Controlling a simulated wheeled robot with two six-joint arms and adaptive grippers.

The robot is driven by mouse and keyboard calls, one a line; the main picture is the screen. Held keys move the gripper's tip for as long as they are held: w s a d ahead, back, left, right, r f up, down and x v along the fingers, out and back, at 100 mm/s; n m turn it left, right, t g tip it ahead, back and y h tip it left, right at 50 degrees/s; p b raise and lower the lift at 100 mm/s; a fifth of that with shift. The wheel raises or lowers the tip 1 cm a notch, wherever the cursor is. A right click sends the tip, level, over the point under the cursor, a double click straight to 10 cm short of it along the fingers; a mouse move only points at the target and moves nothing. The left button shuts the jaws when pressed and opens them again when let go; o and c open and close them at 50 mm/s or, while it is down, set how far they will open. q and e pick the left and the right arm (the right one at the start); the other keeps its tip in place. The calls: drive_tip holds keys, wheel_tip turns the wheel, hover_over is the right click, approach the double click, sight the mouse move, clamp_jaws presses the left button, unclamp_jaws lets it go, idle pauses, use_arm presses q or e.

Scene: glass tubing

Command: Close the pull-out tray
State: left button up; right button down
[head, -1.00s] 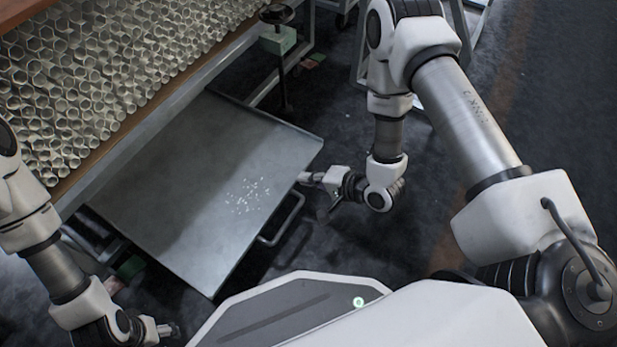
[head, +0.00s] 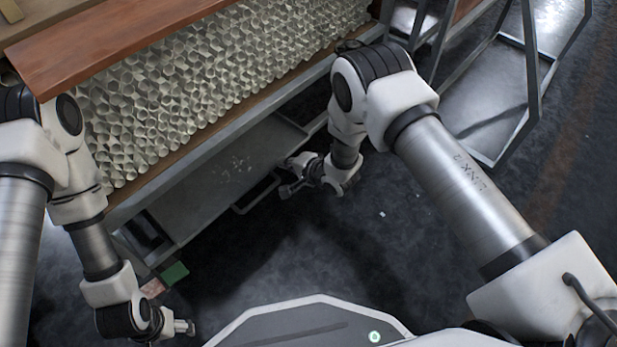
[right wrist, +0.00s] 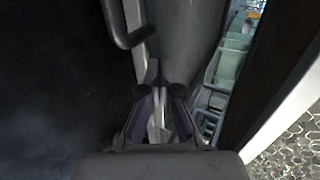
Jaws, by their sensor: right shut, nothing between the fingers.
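The grey metal pull-out tray (head: 205,185) sits low under the shelf of glass tubes, its front part still sticking out. Its bar handle (head: 255,194) is on the front edge; the handle also shows in the right wrist view (right wrist: 127,25). My right gripper (head: 289,163) is shut and empty at the tray's front edge, right of the handle. In the right wrist view its fingertips (right wrist: 153,72) are at the tray's edge; whether they touch it I cannot tell. My left gripper (head: 184,327) is low at the left, apart from the tray; its jaw opening is unclear.
The shelf holds many glass tubes (head: 215,85) above the tray, with a reddish-brown board (head: 110,45) on top. A green block (head: 174,273) lies near the tray's left front corner. A metal frame rack (head: 530,75) stands at the right. The floor before the tray is clear.

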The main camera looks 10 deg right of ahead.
sight(269, 153)
drive_tip(key=shift+w+a, duration=0.7)
drive_tip(key=shift+w, duration=0.25)
drive_tip(key=shift+w+a, duration=0.65)
drive_tip(key=shift+w, duration=0.3)
drive_tip(key=shift+s, duration=0.1)
drive_tip(key=v, duration=1.2)
